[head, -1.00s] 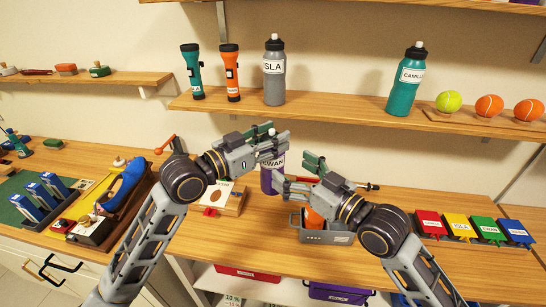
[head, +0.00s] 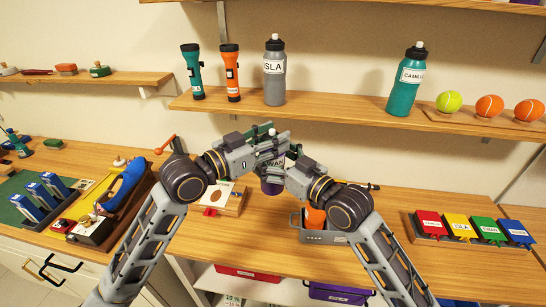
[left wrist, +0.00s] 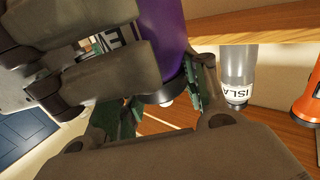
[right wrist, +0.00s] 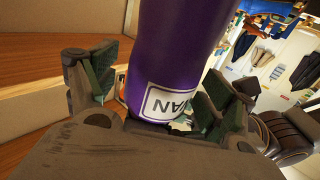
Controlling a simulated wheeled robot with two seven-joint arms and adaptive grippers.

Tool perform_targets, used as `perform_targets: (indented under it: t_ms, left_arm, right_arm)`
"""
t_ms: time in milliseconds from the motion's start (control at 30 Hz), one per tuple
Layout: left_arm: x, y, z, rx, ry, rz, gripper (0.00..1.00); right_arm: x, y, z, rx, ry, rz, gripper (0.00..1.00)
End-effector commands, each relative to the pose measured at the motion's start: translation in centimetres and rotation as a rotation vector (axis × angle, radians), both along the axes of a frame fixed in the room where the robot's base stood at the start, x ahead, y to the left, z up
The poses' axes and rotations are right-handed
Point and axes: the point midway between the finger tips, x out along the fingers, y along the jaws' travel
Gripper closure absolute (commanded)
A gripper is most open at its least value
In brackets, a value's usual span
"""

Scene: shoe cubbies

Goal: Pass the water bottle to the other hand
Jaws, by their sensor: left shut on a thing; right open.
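The purple water bottle (head: 273,186) has a white name label, partly covered, and is held off the counter. It fills the middle of the right wrist view (right wrist: 178,45) and also shows in the left wrist view (left wrist: 163,40). My left gripper (head: 270,150) is shut on it at its upper part in the head view. My right gripper (head: 287,170) is open, its fingers on either side of the bottle in the right wrist view (right wrist: 158,95). The two grippers are very close together. Whether the right fingers touch the bottle cannot be told.
A grey bin (head: 318,235) with an orange item stands on the counter under my right arm. A grey bottle (head: 274,75) and a teal bottle (head: 405,82) stand on the shelf behind.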

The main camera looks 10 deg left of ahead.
Motion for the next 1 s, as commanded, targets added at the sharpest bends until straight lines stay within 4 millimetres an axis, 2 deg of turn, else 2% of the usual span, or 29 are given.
perform_targets:
  t_ms: [367,867,900,1000]
  left_arm:
    - [-0.03,0.01,0.16,-0.002,-0.004,0.0,1.0]
    - [-0.04,0.0,0.16,-0.002,-0.004,0.0,1.0]
    - [-0.04,0.0,0.16,-0.002,-0.004,0.0,0.55]
    - [-0.04,0.0,0.15,-0.001,-0.003,0.0,0.42]
  right_arm:
    - [0.13,0.19,0.0,0.0,0.0,0.0,0.17]
    - [0.14,0.15,-0.01,0.0,0.0,0.0,0.81]
    - [0.12,0.14,0.18,0.003,-0.003,0.0,0.85]
    - [0.12,0.14,0.18,0.003,-0.003,0.0,0.85]
